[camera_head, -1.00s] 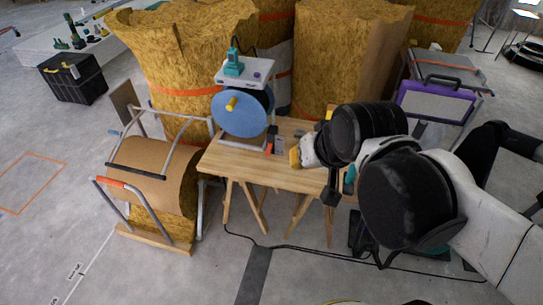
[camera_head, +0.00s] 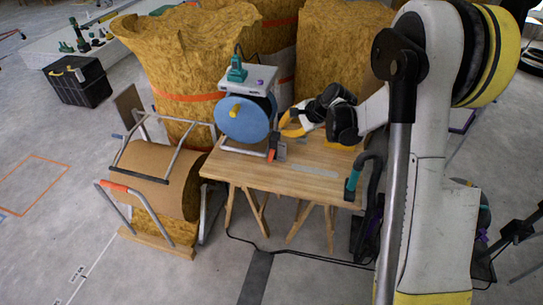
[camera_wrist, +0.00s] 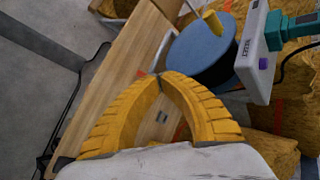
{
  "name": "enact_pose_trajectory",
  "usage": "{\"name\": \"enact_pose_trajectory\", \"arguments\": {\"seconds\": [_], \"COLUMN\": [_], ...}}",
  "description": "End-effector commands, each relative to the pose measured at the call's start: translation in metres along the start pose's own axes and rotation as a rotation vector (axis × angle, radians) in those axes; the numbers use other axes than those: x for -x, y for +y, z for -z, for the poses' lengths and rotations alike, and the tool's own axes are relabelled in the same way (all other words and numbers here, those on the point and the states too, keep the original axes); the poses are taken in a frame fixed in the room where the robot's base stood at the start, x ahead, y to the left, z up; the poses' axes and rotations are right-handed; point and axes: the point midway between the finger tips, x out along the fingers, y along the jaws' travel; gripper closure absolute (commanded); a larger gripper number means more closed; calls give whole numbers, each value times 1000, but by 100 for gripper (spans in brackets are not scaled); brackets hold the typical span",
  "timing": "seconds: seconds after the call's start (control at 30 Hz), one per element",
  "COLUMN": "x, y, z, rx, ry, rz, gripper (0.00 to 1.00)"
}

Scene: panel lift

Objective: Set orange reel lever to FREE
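A blue reel (camera_head: 243,121) with a yellow knob (camera_head: 235,111) stands in a metal frame on the wooden bench; it also shows in the wrist view (camera_wrist: 203,50). A small orange-red lever-like piece (camera_head: 271,155) is upright at the reel's lower right, beside a dark grey block (camera_head: 280,150). Its setting and any FREE mark are too small to read. My gripper (camera_head: 283,126) is just right of the reel, above the bench and apart from the orange piece. In the wrist view its yellow fingers (camera_wrist: 159,76) meet at the tips, with nothing visible between them.
The wooden bench (camera_head: 308,182) is mostly bare. A white box (camera_head: 246,79) with a teal connector (camera_head: 237,70) sits above the reel. A brown roll (camera_head: 160,180) in a tube frame with an orange grip (camera_head: 115,185) stands left. Tall wooden drums (camera_head: 185,60) stand behind.

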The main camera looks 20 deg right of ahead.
Motion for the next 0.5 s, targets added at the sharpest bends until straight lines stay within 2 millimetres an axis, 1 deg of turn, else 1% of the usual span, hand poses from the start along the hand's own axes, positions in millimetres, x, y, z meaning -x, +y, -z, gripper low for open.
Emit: {"name": "enact_pose_trajectory", "arguments": {"seconds": [0.03,0.13,0.23,0.3,0.4,0.5], "x": [-16,-47,-77,-97,-121,-141], "y": [4,17,34,49,72,92], "z": [13,34,54,66,80,90], "rx": [-53,-169,-283,-361,-462,-544], "ry": [-13,-46,-81,-107,-141,-172], "rz": [12,36,59,75,93,109], "gripper": [100,100,100,100,100,100]}}
